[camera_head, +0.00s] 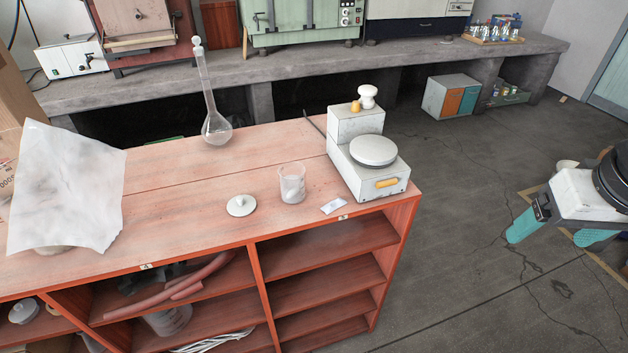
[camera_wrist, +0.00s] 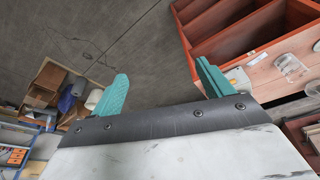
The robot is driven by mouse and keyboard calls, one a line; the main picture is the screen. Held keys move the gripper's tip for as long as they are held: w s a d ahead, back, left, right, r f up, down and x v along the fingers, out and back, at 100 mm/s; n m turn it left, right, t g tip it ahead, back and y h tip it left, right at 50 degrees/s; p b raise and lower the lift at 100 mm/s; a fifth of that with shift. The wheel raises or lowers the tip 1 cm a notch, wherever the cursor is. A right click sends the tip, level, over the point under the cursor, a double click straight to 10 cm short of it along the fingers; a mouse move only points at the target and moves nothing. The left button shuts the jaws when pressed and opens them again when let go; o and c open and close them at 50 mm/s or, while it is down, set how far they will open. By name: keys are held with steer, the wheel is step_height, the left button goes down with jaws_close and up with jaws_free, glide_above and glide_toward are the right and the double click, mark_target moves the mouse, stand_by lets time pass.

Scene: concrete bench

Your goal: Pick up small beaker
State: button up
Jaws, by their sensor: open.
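The small beaker (camera_head: 292,183) is clear glass and stands upright on the reddish wooden shelf top, near its front edge. It also shows at the right of the wrist view (camera_wrist: 290,66). My gripper (camera_head: 548,233) is at the right of the head view, over the floor and well apart from the shelf unit and the beaker. In the wrist view its two teal fingers (camera_wrist: 160,88) are spread wide with nothing between them.
A tall long-necked flask (camera_head: 216,128) stands behind. The floor between gripper and shelf is clear.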

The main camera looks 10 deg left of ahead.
steer(key=w+a+f+n+t+y, duration=0.1)
steer(key=w+a+f+n+t, duration=0.15)
steer(key=w+a, duration=0.6)
steer(key=n+t+y, duration=0.4)
steer(key=n+y, duration=0.2)
steer(key=y, duration=0.2)
glide_toward(286, 173)
steer(key=shift+w+d+r+m, duration=0.15)
steer(key=shift+d+r+m, duration=0.1)
steer(key=shift+d, duration=0.15)
steer(key=shift+w+a+f, duration=0.1)
steer(key=shift+a+f, duration=0.1)
steer(key=shift+a, duration=0.1)
steer(key=shift+y, duration=0.3)
steer(key=x, duration=0.7)
steer(key=shift+f, duration=0.25)
